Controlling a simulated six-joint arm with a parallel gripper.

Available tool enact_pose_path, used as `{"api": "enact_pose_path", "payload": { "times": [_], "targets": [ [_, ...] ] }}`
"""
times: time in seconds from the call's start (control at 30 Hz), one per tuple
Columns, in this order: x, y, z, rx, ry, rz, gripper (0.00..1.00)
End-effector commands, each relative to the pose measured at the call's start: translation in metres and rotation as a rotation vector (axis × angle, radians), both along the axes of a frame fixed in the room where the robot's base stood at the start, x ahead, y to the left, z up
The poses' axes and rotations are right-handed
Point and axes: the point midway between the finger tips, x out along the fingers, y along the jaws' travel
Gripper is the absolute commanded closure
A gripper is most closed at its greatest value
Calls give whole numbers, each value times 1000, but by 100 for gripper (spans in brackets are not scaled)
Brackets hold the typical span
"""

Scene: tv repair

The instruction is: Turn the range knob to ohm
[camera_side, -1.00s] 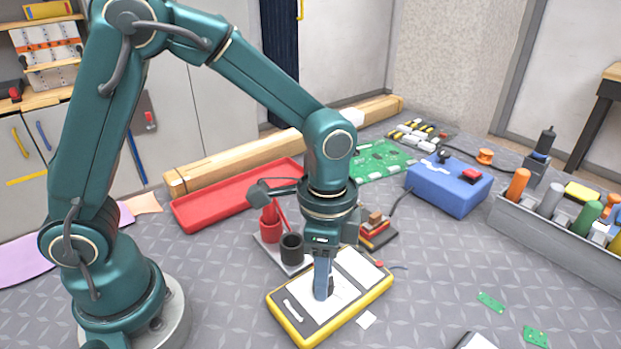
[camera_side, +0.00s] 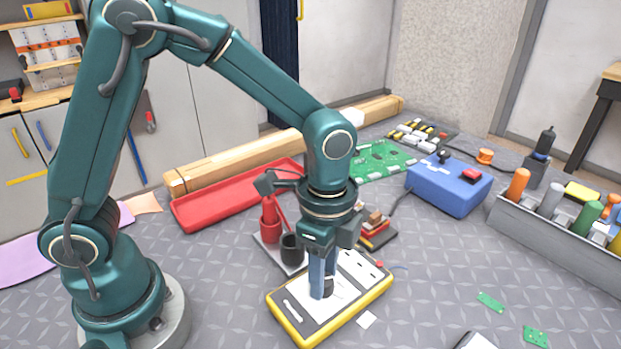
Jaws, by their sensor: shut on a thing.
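The meter (camera_side: 284,320) is a yellow-edged case with a dark and white face, lying flat on the grey patterned surface. My gripper (camera_side: 323,288) points straight down onto the middle of its face. Its two fingers are shut on the range knob (camera_side: 328,287), a small dark piece showing between them. Most of the knob is hidden by the fingers. The knob's pointer and the ohm mark cannot be made out at this size.
A red tray (camera_side: 210,207), a green circuit board (camera_side: 380,160) and a blue box (camera_side: 450,188) lie farther back. A grey bin (camera_side: 560,240) of tools is at the right.

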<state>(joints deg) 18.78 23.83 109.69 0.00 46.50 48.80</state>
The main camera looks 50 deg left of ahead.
Motion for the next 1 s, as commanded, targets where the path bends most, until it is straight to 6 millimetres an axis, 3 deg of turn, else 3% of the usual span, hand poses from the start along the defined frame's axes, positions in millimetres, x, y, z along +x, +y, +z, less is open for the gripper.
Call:
{"api": "enact_pose_path", "payload": {
  "times": [0.07,0.1,0.17,0.53,0.8,1.0],
  "targets": [
    [0,0,0,-1,0,1,100],
    [0,0,0,-1,0,1,55],
    [0,0,0,-1,0,1,32],
    [0,0,4,-1,-1,1,32],
    [1,0,39,-2,-6,1,32],
    [0,0,51,-1,-1,1,32]
  ]
}}
